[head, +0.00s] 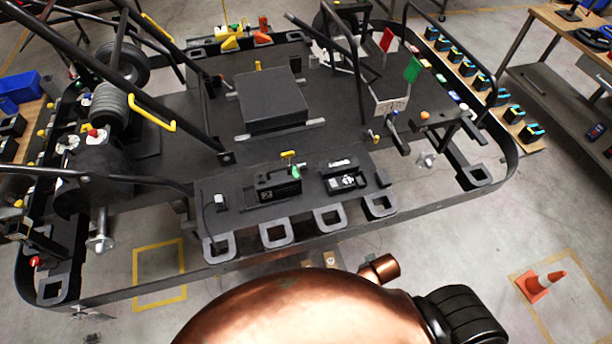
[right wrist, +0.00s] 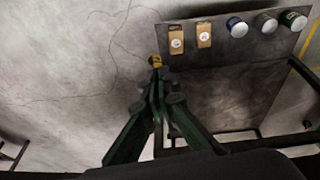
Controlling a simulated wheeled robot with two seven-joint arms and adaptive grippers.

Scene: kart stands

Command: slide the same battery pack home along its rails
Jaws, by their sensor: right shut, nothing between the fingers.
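A large dark box, which looks like the battery pack (head: 270,98), lies on the kart's black floor in the head view. A pale metal rail strip (head: 281,130) runs along its near side, and part of another shows at its left. I cannot tell how far along the rails it sits. My right gripper (right wrist: 157,65) shows in the right wrist view, with its dark green fingers together and nothing between them. It is over the floor, apart from the pack, which is not in that view. My left gripper is in neither view.
The kart's black tubes (head: 362,75) rise around the pack. Green (head: 413,69) and red flags stand at its right. A workbench (head: 550,60) and an orange cone (head: 541,284) are farther right. In the wrist view, a shelf (right wrist: 235,50) holds cans and small tan boxes beside the gripper.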

